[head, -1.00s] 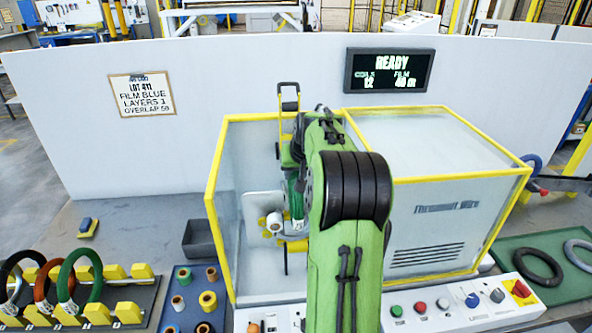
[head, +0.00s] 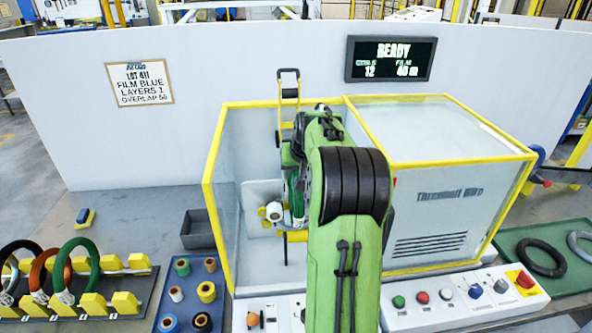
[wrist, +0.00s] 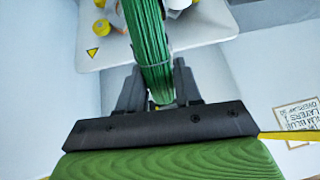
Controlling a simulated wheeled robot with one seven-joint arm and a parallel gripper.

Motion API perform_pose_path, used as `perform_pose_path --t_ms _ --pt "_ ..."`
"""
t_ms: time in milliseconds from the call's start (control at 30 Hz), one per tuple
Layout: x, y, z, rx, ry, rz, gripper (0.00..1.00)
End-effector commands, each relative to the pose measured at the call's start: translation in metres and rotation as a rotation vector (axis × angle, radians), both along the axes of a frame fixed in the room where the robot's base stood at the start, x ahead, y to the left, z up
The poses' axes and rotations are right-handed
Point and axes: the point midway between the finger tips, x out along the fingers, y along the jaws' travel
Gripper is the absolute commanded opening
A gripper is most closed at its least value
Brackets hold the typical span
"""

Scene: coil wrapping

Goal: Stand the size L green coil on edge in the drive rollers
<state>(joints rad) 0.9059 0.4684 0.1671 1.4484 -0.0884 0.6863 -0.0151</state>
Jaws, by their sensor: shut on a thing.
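A green coil (wrist: 150,50) runs upright between the fingers of my gripper (wrist: 158,88) in the wrist view, and the gripper is shut on it. In the head view a strip of this coil (head: 297,200) shows inside the yellow-framed wrapping machine, beside a white roll (head: 274,218). My arm hides most of the gripper and coil there. Yellow parts (head: 264,212) show by the white roll; I cannot tell whether they are the drive rollers or whether the coil touches them. The coil's lower end is hidden. Another green coil (head: 92,262) stands in the rack at the left.
The machine's clear walls and yellow frame (head: 212,170) surround my gripper. The rack (head: 140,284) also holds orange and black coils. A blue tray of small rolls (head: 190,268), a grey bin (head: 199,230), a button panel (head: 460,300) and a green tray (head: 548,284) lie around.

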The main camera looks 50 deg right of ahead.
Motion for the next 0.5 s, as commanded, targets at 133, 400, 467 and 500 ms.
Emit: perform_pose_path --t_ms 133,400,467,500 --pt "0.0008 -0.0003 -0.0004 -0.004 -0.004 0.000 0.00" --pt "0.0009 -0.0003 -0.0040 -0.004 -0.004 0.000 0.00" --pt "0.0008 -0.0003 -0.0049 -0.004 -0.004 0.000 0.00" --pt "0.0009 -0.0003 -0.0054 -0.004 -0.004 0.000 0.00"
